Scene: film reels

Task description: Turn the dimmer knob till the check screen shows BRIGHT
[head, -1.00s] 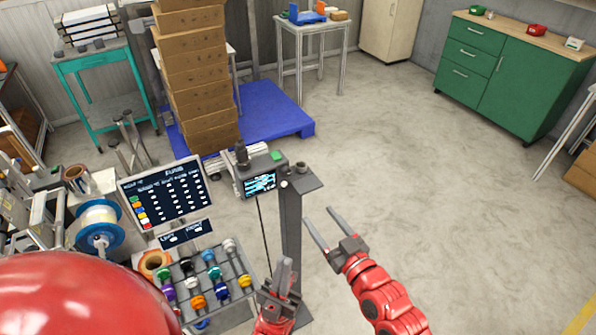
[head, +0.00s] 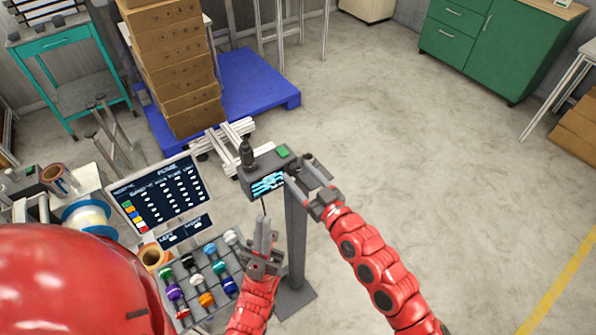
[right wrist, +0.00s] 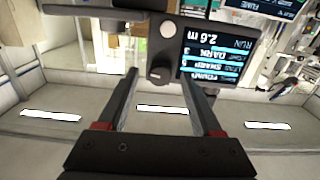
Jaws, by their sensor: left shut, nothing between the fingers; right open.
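The check screen (head: 267,184) is on a dark box atop a grey post. In the right wrist view the screen (right wrist: 212,55) appears upside down and reads DARK, with SHARP, FOUND, RUN and 2.6 m. A dark round knob (right wrist: 160,69), likely the dimmer, sits beside it. My right gripper (head: 302,170) is open at the box; its fingers (right wrist: 160,76) lie either side of the knob in the wrist picture. Whether they reach around it or touch it, I cannot tell. My left gripper (head: 265,219) is shut and empty, below the screen.
A white round button (right wrist: 167,29) is near the knob. A rack of coloured reels (head: 205,275) and a larger display board (head: 160,195) stand left of the post. The floor to the right is clear.

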